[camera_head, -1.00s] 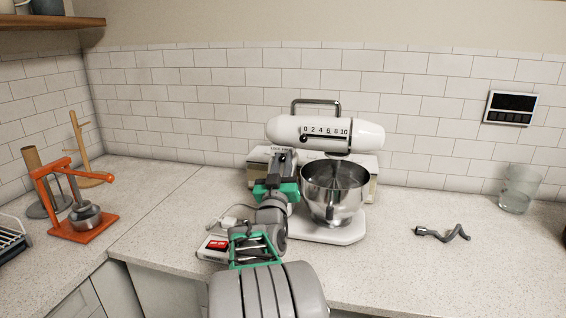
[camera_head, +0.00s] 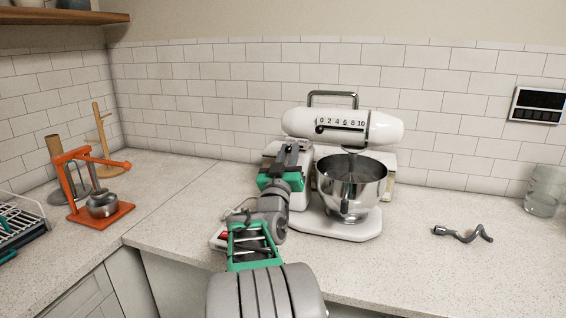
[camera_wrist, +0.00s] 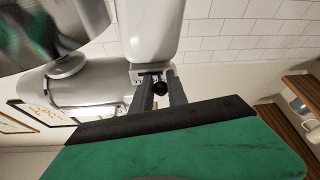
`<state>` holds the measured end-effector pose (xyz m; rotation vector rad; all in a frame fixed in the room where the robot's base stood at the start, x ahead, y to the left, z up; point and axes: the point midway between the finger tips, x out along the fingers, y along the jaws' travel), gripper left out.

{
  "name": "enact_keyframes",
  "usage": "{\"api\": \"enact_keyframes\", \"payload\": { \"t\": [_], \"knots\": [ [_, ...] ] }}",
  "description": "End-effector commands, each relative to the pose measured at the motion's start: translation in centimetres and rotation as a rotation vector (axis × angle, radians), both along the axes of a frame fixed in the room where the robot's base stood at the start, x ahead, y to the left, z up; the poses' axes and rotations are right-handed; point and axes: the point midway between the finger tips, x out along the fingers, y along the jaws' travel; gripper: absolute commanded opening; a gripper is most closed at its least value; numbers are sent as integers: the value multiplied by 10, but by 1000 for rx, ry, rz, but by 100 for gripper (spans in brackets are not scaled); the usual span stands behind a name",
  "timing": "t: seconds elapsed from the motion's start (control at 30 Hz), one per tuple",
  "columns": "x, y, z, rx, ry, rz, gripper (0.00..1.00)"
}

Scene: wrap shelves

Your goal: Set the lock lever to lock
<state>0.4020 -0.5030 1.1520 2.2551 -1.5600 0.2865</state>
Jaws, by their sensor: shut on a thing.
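The white stand mixer (camera_head: 345,126) stands on the counter with its head level above a steel bowl (camera_head: 352,183). My gripper (camera_head: 292,150) is at the left side of the mixer's column, below the head. In the wrist view my gripper (camera_wrist: 160,92) has its two fingers close around a small black knob, the lock lever (camera_wrist: 160,87), beside the mixer's pale body (camera_wrist: 152,30). The fingers are shut on the lever. In the head view the lever is hidden behind my gripper, and its exact setting cannot be read.
A dough hook (camera_head: 462,234) lies on the counter to the right, near a glass (camera_head: 544,190). An orange press (camera_head: 92,190) stands at the left. A red-and-white item (camera_head: 220,238) lies partly behind my arm.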

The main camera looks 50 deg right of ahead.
Motion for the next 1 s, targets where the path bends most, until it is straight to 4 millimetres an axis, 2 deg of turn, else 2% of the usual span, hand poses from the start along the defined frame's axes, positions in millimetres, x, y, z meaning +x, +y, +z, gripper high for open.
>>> {"api": "enact_keyframes", "payload": {
  "t": [0.2, 0.23, 0.43, 0.77, 1.0],
  "knots": [
    [3, 1, 1, 1, -3, 9, 0],
    [3, 2, 1, 1, -2, 10, 21],
    [2, 1, 1, 0, -2, 8, 37],
    [-1, 5, -2, 1, -1, 5, 38],
    [-17, 46, -22, 0, -2, 9, 38]
  ]
}}
